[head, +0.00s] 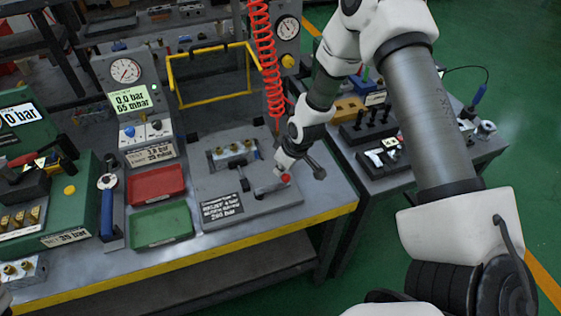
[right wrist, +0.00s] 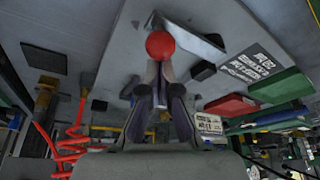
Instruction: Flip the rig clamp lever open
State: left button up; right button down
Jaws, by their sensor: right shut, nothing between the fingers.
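The test rig (head: 215,177) is a grey plate on the bench, holding a valve block (head: 232,155) with brass fittings. The clamp lever (head: 268,187) lies low at the rig's right side. Its red ball knob (head: 286,178) also shows in the right wrist view (right wrist: 160,45), right at the fingertips. My right gripper (head: 283,169) is shut and empty, with its tips (right wrist: 160,72) beside the knob. I cannot tell whether they touch it. My left gripper is not in view.
A red tray (head: 157,183) and a green tray (head: 162,224) sit left of the rig. A yellow frame (head: 212,98) stands behind it, and a red coiled hose (head: 264,45) hangs beside my right arm. A second bench with tools (head: 372,130) is at right.

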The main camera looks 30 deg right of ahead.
dwell(0.3)
jog(key=shift+s+m+p, duration=0.2)
jog(key=shift+m+p, duration=0.1)
jog(key=shift+p, duration=0.1)
